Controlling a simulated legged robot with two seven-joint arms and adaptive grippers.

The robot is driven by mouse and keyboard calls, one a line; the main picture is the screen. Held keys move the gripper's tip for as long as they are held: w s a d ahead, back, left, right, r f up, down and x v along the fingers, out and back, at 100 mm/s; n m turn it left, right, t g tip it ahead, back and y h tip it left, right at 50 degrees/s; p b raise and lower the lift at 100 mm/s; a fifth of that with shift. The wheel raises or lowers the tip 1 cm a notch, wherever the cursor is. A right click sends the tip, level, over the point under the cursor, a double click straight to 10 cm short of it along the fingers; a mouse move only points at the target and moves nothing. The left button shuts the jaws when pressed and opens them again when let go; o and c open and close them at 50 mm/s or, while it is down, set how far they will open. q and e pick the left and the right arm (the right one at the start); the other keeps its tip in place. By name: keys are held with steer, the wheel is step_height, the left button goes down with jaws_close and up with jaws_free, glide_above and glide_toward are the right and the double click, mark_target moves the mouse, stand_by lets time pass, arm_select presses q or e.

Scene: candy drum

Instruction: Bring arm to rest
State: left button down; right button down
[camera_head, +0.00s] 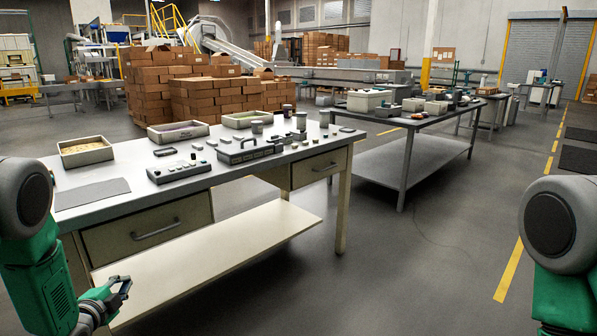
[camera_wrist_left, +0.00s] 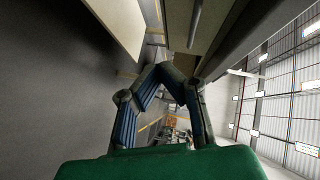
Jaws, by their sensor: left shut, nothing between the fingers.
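My left arm comes in from the left in the head view. Its gripper (camera_head: 122,284) is low, in front of the workbench's lower shelf and below the drawers. In the left wrist view the two fingers of the left gripper (camera_wrist_left: 160,75) come together at their tips, with nothing between them. My right arm shows only as a green and grey part at the right edge of the head view. The right gripper is out of view.
The workbench (camera_head: 110,212) has a lower shelf (camera_head: 215,245) close to my left gripper. Open bins (camera_head: 86,152), a control box (camera_head: 180,172) and a black-handled case (camera_head: 248,152) stand on top. A second table (camera_head: 415,125) is farther back. The floor (camera_head: 420,270) between my arms is clear.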

arm_select(q)
steer(key=s+d+f+n+g+h+p, duration=0.15)
steer(key=s+d+f+n+g, duration=0.25)
steer(key=s+d, duration=0.5)
steer(key=s+d+f+n+g+y+p, duration=0.1)
steer(key=s+d+f+n+g+p, duration=0.25)
steer(key=s+d, duration=0.55)
steer(key=s+d+r+n+g, duration=0.1)
steer(key=s+n+g, duration=0.1)
steer(key=s, duration=0.9)
steer(key=s+d+r+n+g+p, duration=0.1)
steer(key=s+g, duration=0.4)
steer(key=s, duration=0.6)
steer(key=shift+d+n+h, duration=0.45)
steer(key=shift+d+n, duration=0.25)
steer(key=shift+n, duration=0.55)
steer(key=shift+d+r, duration=0.15)
steer(key=shift+d, duration=0.2)
steer(key=shift+a, duration=0.25)
